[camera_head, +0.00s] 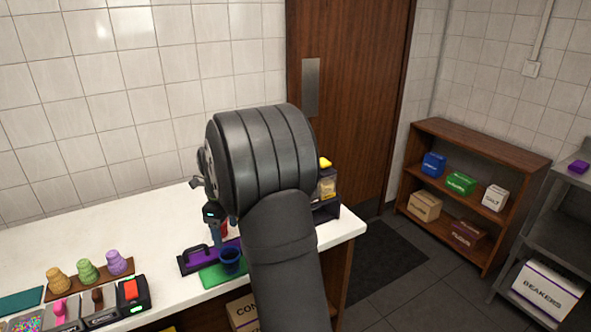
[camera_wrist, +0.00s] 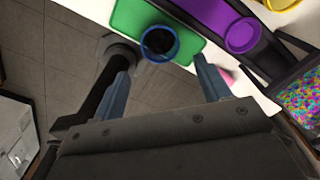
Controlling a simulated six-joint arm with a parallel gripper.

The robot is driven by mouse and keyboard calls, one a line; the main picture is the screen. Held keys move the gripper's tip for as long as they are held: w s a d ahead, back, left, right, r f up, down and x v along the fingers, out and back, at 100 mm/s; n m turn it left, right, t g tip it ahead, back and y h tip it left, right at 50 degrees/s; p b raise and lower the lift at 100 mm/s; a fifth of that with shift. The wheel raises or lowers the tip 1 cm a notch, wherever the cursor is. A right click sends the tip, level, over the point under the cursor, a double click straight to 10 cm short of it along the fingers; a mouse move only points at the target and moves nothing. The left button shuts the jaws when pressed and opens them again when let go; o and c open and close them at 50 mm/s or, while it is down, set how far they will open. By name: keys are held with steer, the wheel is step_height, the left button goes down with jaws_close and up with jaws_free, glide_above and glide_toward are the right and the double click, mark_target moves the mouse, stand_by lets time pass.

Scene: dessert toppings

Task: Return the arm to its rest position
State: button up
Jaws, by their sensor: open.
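My gripper (camera_wrist: 163,68) is open, with its two blue-grey fingers apart and nothing between them. In the head view my dark arm rises over the right part of the counter, and its wrist covers much of the gripper. A blue cup (camera_head: 230,262) stands on a green mat (camera_head: 215,276) below the gripper. In the wrist view the blue cup (camera_wrist: 159,43) shows beyond the fingertips, with dark contents, on the green mat (camera_wrist: 133,20). The cup looks apart from the fingers.
A purple tray (camera_head: 190,262) lies behind the mat. A purple cup (camera_wrist: 242,36) and sprinkles (camera_wrist: 300,100) show in the wrist view. Green, orange and purple stacked pieces (camera_head: 88,271) stand at left on the white counter (camera_head: 120,225). A shelf (camera_head: 478,147) stands at right.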

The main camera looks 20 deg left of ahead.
mark_target(230, 259)
step_height(230, 259, down, 11)
steer(key=shift+f, duration=0.2)
step_height(230, 259, up, 3)
steer(key=shift+f, duration=0.15)
steer(key=shift+r, duration=0.7)
